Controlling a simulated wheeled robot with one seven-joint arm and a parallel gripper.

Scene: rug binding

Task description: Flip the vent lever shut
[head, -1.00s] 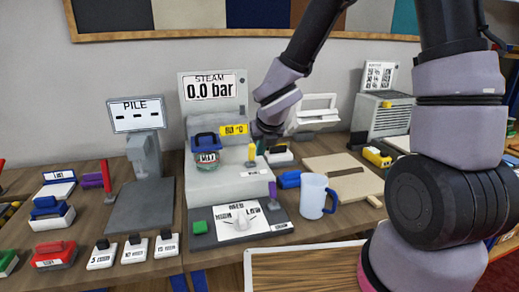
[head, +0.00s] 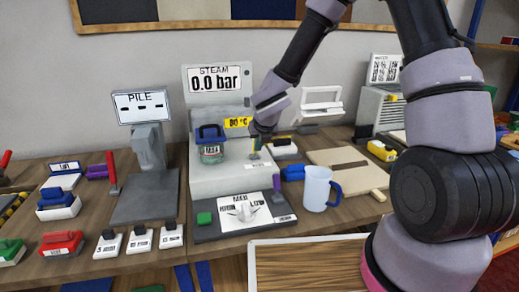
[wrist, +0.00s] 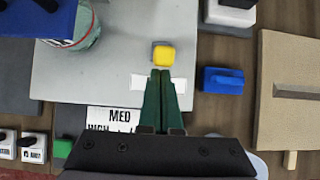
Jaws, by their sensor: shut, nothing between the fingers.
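In the wrist view the vent lever shows from above as a yellow knob (wrist: 163,54) on the pale top of the steam unit (wrist: 105,70). My gripper (wrist: 161,76) has its green fingers together, empty, just in front of the knob. Whether they touch it I cannot tell. A white label lies under the fingers, mostly covered. In the head view my gripper (head: 258,146) is low over the steam unit (head: 230,178), and the lever is largely hidden there. The steam display (head: 219,78) reads 0.0 bar.
A glass jar with a blue lid (head: 210,150) stands on the unit, left of my gripper. A yellow temperature sign (head: 237,122) is behind. A dial panel (head: 240,210), a blue block (head: 292,173) and a pale mug (head: 316,188) are nearby. A wooden board (head: 345,170) lies right.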

